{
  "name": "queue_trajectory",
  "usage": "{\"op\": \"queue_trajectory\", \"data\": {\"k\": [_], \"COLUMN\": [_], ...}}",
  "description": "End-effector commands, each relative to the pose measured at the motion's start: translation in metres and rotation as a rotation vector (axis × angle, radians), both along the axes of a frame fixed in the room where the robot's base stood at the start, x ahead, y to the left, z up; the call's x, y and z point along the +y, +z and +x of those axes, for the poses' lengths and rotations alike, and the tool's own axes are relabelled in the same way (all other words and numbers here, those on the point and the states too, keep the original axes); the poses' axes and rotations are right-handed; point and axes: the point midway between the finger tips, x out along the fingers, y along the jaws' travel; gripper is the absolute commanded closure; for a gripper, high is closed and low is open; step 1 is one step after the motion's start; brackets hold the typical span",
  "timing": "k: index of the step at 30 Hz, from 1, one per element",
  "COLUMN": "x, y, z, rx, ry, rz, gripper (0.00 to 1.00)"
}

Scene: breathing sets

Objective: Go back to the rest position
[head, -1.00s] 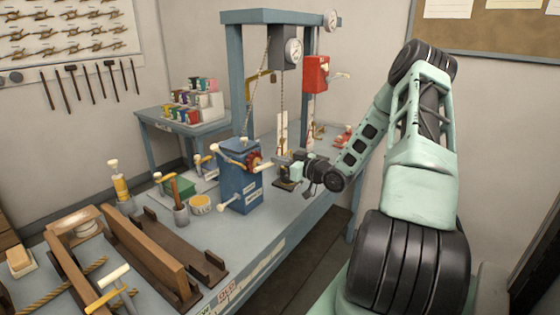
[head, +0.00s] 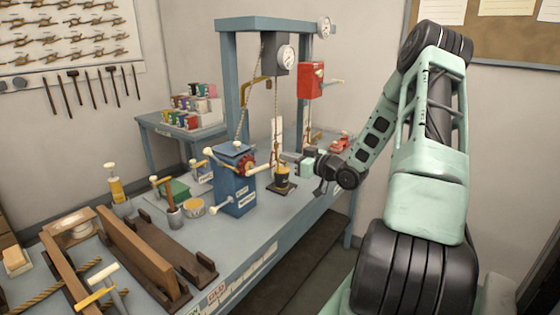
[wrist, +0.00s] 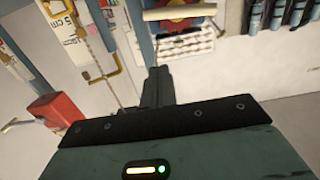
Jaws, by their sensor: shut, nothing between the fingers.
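My gripper (head: 298,165) is at the end of my pale green arm, over the right part of the bench in the head view.
The blue box with levers (head: 234,180) stands left of my gripper. Wooden rails (head: 145,252) lie at the front left. Open floor shows right of the bench.

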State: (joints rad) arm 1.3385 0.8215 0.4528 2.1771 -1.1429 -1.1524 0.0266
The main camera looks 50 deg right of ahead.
Motion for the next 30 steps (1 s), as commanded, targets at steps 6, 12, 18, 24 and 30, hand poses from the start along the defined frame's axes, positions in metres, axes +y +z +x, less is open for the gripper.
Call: {"op": "queue_trajectory", "data": {"k": [6, 12, 18, 24, 30], "x": [-0.004, -0.004, -0.004, 0.022, 0.105], "y": [0.000, 0.002, 0.003, -0.002, -0.016], "z": [-0.033, -0.044, -0.044, -0.018, 0.032], "rx": [0.000, 0.000, -0.001, 0.078, 0.316], "ry": [-0.002, 0.000, 0.000, 0.029, 0.091], "rz": [-0.002, 0.000, 0.000, -0.022, -0.097], "gripper": [1.00, 1.00, 1.00, 1.00, 1.00]}}
